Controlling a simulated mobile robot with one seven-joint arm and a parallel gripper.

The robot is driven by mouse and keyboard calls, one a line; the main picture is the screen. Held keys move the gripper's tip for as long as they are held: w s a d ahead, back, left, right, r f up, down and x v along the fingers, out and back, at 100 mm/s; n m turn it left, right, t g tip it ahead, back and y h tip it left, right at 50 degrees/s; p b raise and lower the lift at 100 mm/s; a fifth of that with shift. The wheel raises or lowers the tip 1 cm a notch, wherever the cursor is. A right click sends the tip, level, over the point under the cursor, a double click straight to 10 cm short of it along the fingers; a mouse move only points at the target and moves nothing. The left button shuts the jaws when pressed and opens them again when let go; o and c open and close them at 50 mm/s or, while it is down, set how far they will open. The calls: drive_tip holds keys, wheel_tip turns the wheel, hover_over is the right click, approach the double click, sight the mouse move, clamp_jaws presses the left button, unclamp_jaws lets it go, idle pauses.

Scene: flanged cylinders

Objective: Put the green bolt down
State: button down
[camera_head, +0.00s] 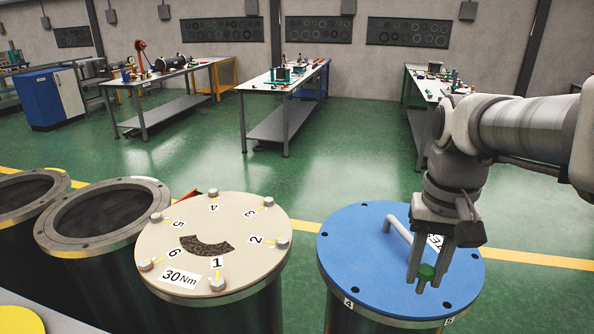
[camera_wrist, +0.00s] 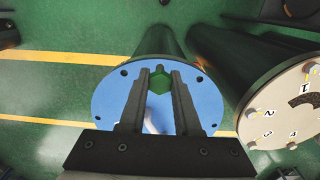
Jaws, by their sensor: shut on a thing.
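The green bolt (camera_head: 427,271) is held between the fingertips of my gripper (camera_head: 423,274), over the front part of the blue flange lid (camera_head: 365,240). Whether the bolt touches the lid cannot be told. In the wrist view the bolt (camera_wrist: 159,82) sits between the two fingers of my gripper (camera_wrist: 159,85), with the blue lid (camera_wrist: 107,93) behind it. The lid has several dark bolt holes around its rim, a pale bar handle (camera_head: 397,231) and a white label partly hidden by my gripper.
A beige numbered lid (camera_head: 215,220) with several bolts and a "30Nm" label caps the cylinder to the left. Two open cylinders (camera_head: 105,212) (camera_head: 28,190) stand farther left. Workbenches (camera_head: 285,78) with parts stand at the back. Green floor lies between.

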drive_tip(key=p, duration=0.1)
hover_over(357, 281)
drive_tip(key=s, duration=0.2)
wheel_tip(357, 281, down, 7)
drive_tip(key=f, duration=0.1)
drive_tip(key=a+f, duration=0.1)
drive_tip(key=f, duration=0.1)
drive_tip(key=shift+f+p, duration=0.3)
drive_tip(key=shift+s+f, duration=0.1)
drive_tip(key=shift+s, duration=0.05)
